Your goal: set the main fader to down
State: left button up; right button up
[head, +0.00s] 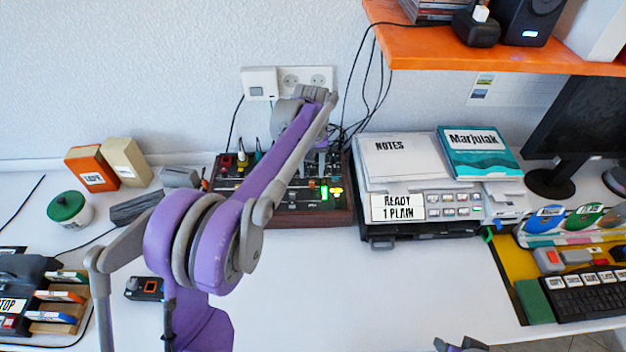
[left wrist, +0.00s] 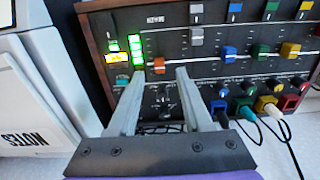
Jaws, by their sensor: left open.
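The mixer (head: 285,215) is a dark, wood-sided panel against the back wall. My purple left arm crosses in front of part of it. My left gripper (head: 320,165) is over the mixer's right part; its fingers (left wrist: 164,74) are open in the left wrist view. A red-orange fader cap (left wrist: 159,65) shows between and just beyond the fingertips, beside a lit green level meter (left wrist: 137,50). The fingers look apart from this cap; contact cannot be told. I cannot read a label marking the main fader. Grey, blue, green and yellow caps sit on other slots.
A notes stack (head: 400,160) stands close right of the mixer. Colored knobs and plugged cables (left wrist: 250,108) lie near the gripper. An orange shelf (head: 480,52) overhangs at upper right. The front table is mostly clear. A grey part, perhaps my right gripper (head: 460,346), is cut off at the bottom.

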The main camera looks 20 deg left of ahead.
aim_at(312, 184)
pick_arm(q)
jog(key=shift+f, duration=2.3)
jog(key=shift+c, duration=0.2)
grip_shut()
jog(key=shift+d, duration=0.1)
